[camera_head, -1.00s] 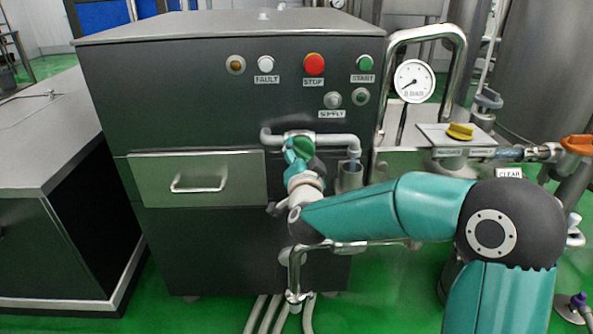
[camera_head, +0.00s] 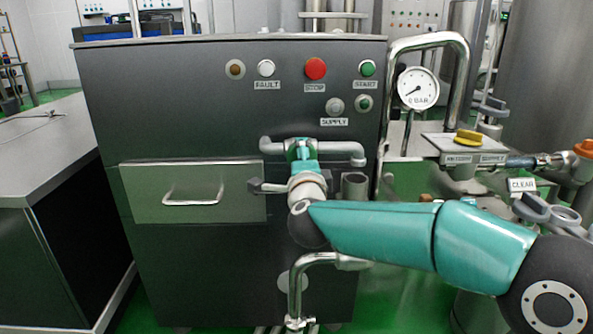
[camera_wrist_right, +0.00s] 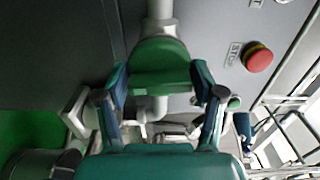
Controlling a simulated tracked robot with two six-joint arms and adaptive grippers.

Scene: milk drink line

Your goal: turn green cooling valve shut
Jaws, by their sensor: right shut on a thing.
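The green cooling valve sits on a short grey pipe (camera_head: 342,148) on the front of the dark cabinet. In the right wrist view its green handle (camera_wrist_right: 160,62) lies between my fingers. My right gripper (camera_head: 302,147) is at the valve in the head view and hides most of the handle. The right wrist view shows my right gripper (camera_wrist_right: 160,78) shut on the handle, a finger at each side. My left gripper is in neither view.
Above the valve are the red stop button (camera_head: 316,68), a green start button (camera_head: 367,68) and a white fault button (camera_head: 266,68). A drawer (camera_head: 193,192) is at left. A gauge (camera_head: 418,88) and a yellow knob (camera_head: 467,137) are at right.

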